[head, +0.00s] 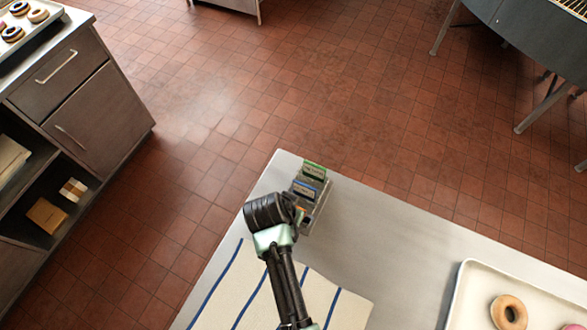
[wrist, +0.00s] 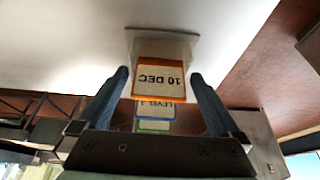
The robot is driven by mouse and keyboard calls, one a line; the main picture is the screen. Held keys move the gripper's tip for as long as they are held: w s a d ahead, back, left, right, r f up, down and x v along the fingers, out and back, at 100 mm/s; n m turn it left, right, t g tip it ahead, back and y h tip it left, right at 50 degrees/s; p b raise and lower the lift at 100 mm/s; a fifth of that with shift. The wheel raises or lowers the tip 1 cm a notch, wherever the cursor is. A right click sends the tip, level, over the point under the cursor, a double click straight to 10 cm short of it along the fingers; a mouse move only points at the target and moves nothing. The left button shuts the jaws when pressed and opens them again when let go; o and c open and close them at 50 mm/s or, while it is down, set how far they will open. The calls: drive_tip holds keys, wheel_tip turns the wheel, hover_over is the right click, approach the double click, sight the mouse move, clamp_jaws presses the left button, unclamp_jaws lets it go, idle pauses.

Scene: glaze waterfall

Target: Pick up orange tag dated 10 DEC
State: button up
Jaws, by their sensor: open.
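The orange tag dated 10 DEC (wrist: 160,88) stands upside down in the wrist view, between the two fingers of my open gripper (wrist: 160,73). The fingers are on either side of it with gaps, and I see no contact. In the head view only a small bit of orange (head: 301,210) shows beside my gripper (head: 298,211), which hides the rest. The tag is in a grey holder (head: 321,207) near the counter's corner. Behind it in the wrist view are a blue-edged tag reading LEVEL (wrist: 155,110) and a green-edged tag (wrist: 153,126).
The pale counter (head: 400,245) is clear to the right of the holder, up to a white tray (head: 468,285) with donuts. A striped cloth (head: 265,290) lies under my arm. Cabinets (head: 75,110) stand across the tiled floor at left.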

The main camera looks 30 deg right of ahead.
drive_tip(key=shift+w+d+f, duration=0.1)
drive_tip(key=shift+d+f, duration=0.05)
drive_tip(key=shift+f, duration=0.35)
drive_tip(key=c, duration=1.2)
